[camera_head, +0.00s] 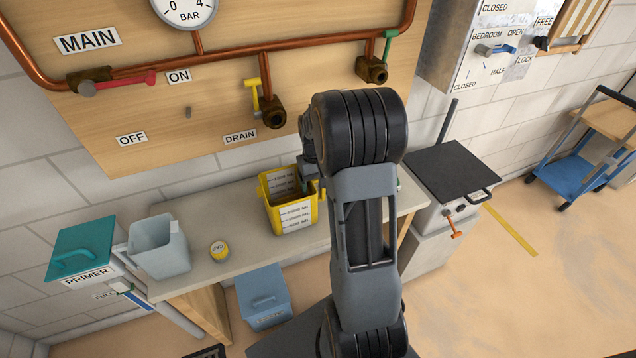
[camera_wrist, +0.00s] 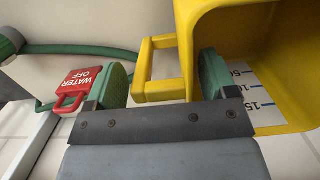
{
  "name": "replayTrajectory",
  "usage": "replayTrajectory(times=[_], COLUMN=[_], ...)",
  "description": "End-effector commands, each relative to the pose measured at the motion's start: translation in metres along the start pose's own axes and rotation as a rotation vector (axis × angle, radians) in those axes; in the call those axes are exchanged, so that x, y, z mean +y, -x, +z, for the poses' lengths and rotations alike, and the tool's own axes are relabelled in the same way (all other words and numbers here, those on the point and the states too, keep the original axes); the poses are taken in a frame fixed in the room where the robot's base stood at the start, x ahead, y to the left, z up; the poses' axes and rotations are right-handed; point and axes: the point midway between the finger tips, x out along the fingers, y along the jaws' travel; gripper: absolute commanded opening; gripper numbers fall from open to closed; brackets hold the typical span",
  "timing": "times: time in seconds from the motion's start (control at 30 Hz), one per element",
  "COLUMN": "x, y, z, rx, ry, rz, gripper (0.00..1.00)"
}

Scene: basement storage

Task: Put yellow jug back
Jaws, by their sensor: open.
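The yellow jug (camera_head: 272,217) stands on the grey bench top, with white measuring labels on its inside and outside walls. It looks empty. In the wrist view the jug (camera_wrist: 262,28) fills the upper right, and its square yellow handle (camera_wrist: 145,65) points left. My gripper (camera_wrist: 163,80) is open, with its green pads on either side of the handle, the right pad overlapping the jug body. I cannot tell whether the pads touch it. In the head view my gripper (camera_head: 318,188) is at the jug's right side, mostly hidden by my arm.
A teal-lidded primer box (camera_head: 85,245) is at the far left. Copper pipes with valves run above. A red tag (camera_wrist: 80,80) and green hose (camera_wrist: 75,49) are near the gripper.

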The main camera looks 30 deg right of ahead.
Motion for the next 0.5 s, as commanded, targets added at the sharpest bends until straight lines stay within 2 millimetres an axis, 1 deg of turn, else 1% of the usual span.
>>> replayTrajectory(times=[0.17,0.4,0.5], x=[0.0,0.0,0.0], y=[0.029,0.076,0.092], z=[-0.001,-0.001,0.0], rx=[0.006,0.006,0.004], ry=[0.0,0.0,0.0], rz=[0.001,0.001,0.0], gripper=[0.78,0.78,0.78])
